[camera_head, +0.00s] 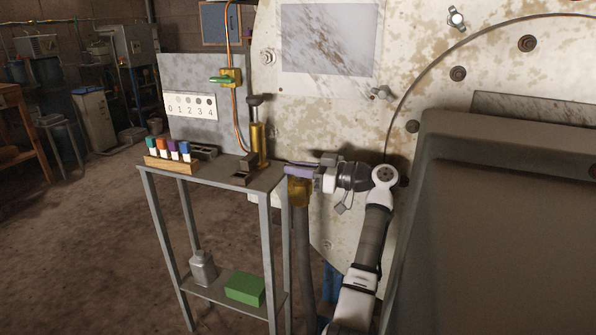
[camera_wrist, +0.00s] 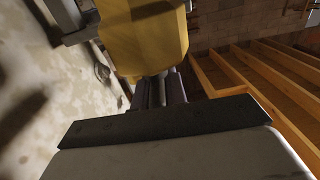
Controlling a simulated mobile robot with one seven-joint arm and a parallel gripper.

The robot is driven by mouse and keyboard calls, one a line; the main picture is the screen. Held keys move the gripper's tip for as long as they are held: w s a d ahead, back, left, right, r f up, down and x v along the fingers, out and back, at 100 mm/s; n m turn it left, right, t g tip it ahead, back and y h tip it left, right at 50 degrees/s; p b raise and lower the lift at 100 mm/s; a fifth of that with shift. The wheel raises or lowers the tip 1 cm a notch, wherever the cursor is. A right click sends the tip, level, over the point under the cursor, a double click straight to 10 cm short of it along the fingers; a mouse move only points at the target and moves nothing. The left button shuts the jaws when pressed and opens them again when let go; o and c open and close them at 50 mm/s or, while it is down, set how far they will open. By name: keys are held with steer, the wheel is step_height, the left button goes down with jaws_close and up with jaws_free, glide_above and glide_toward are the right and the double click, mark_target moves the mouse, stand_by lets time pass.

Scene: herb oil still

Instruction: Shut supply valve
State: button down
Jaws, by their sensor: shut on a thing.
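A brass valve body (camera_head: 299,190) sits on top of a dark upright pipe (camera_head: 304,250), just right of the metal stand. A purple lever (camera_head: 300,169) lies roughly level across its top. My gripper (camera_head: 314,172) reaches in from the right and is shut on this lever. In the wrist view the yellow valve body (camera_wrist: 145,42) fills the top middle, beyond my gripper fingers (camera_wrist: 161,90). The gripped part of the lever is mostly hidden there. A second brass valve (camera_head: 235,74) with a green lever (camera_head: 221,80) is on a copper pipe higher up. No label tells which is the supply valve.
The stand (camera_head: 222,178) holds a rack of coloured-cap bottles (camera_head: 169,158) and a brass cylinder (camera_head: 257,139). Its lower shelf has a green block (camera_head: 245,289) and a grey bottle (camera_head: 203,268). A large stained tank (camera_head: 330,110) stands close behind my gripper. Open floor lies left.

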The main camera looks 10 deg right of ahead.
stand_by(0.4)
steer(key=c, duration=1.5)
jaws_free()
steer(key=shift+a, duration=0.1)
steer(key=shift+o, duration=0.2)
step_height(320, 180, up, 20)
steer(key=p, duration=0.1)
